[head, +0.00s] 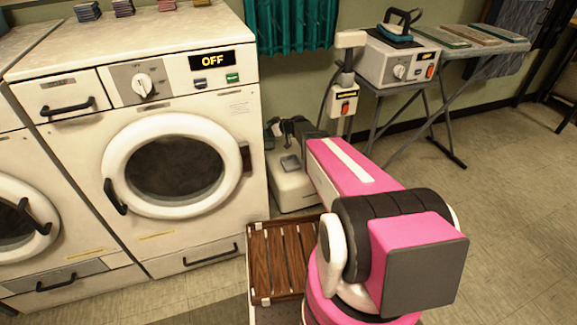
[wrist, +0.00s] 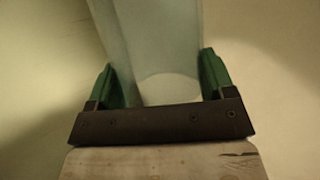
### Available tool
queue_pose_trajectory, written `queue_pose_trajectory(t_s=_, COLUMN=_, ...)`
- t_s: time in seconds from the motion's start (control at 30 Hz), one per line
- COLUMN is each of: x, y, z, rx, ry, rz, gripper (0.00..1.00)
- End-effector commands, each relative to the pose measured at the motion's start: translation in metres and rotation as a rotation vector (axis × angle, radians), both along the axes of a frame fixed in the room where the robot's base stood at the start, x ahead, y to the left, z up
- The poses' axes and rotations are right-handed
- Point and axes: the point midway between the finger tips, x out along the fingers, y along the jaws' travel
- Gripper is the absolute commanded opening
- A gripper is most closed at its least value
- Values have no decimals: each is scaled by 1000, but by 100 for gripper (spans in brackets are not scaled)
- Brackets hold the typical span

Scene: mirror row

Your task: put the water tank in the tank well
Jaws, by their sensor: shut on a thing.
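My gripper (wrist: 160,80) has its two green fingers on either side of a pale, translucent, smooth-walled thing, which looks like the water tank (wrist: 157,45), and is shut on it. In the head view my pink arm reaches away to the dark gripper end (head: 285,130), beside the washer's right side. The tank cannot be made out there. A white floor unit (head: 294,190) with a grey patch on top stands below the gripper end, partly hidden by my arm. I cannot tell whether the tank well is in it.
A white washer (head: 200,75) with its round door shut stands left of my arm. A slatted wooden rack (head: 275,258) is near my base. A steam station (head: 397,62) with an iron (head: 396,30) and an ironing board (head: 470,45) stand behind. The floor at right is clear.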

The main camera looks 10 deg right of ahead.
Motion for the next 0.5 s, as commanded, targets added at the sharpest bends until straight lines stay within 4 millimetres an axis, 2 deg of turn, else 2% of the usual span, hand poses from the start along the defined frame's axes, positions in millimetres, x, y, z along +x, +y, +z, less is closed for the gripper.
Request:
queue_pose_trajectory(t_s=0.1, x=-5, y=0, z=-15, rx=-1, ry=2, rz=-2, gripper=34)
queue_pose_trajectory(t_s=0.27, x=-7, y=-7, z=-25, rx=-2, ry=1, rz=-4, gripper=34)
queue_pose_trajectory(t_s=0.5, x=-5, y=-48, z=-50, rx=-1, ry=2, rz=-6, gripper=34)
